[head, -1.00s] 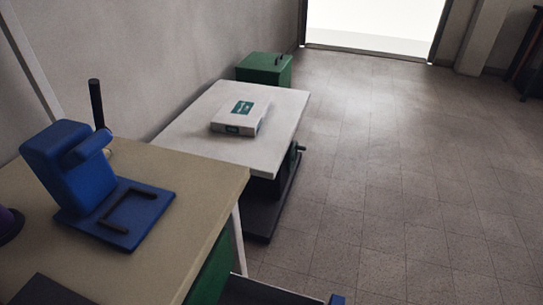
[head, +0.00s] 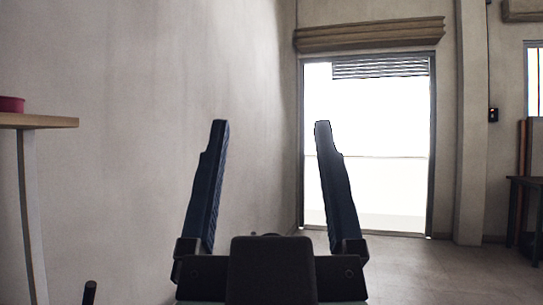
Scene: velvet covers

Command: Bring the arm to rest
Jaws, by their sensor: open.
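My gripper (head: 271,128) stands upright in the lower middle of the head view. Its two blue fingers are spread wide apart with nothing between them. The dark body of the gripper sits below them at the bottom edge. The right finger overlaps the bright doorway and the left finger is in front of the plain wall. The rest of my arm is hidden below the frame.
A bright doorway (head: 385,150) stands beyond, right of centre. A wooden shelf (head: 45,121) with a red bowl (head: 11,104) is at the left edge. A dark table (head: 526,185) stands at the far right. Open floor (head: 440,270) lies at lower right.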

